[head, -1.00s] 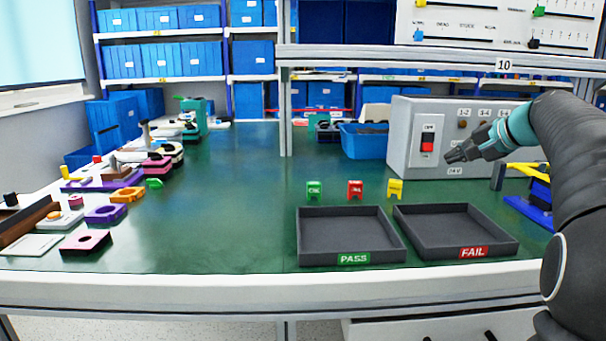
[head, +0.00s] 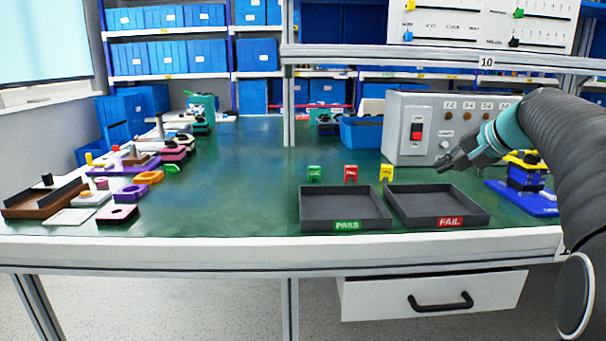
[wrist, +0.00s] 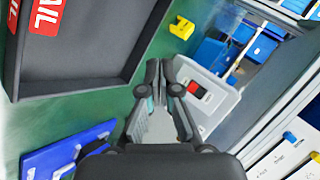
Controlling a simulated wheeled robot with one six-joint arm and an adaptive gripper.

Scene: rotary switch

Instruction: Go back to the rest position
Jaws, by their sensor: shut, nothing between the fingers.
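My gripper (head: 443,168) is shut and empty. In the head view it hangs above the bench, over the back part of the FAIL tray and in front of the grey control box (head: 398,118). The box has a red and black switch (head: 416,132) on its white plate and a row of small knobs (head: 467,104). In the wrist view my gripper (wrist: 158,68) points toward the grey box (wrist: 215,95), whose red switch (wrist: 197,90) shows just right of the fingers. The gripper is apart from the box.
A PASS tray (head: 345,225) and a FAIL tray (head: 445,222) lie near the front edge, with green, red and yellow markers (head: 386,172) behind. A blue and yellow device (head: 527,175) stands at right. Fixtures (head: 122,192) line the left side. The middle bench (head: 235,185) is clear.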

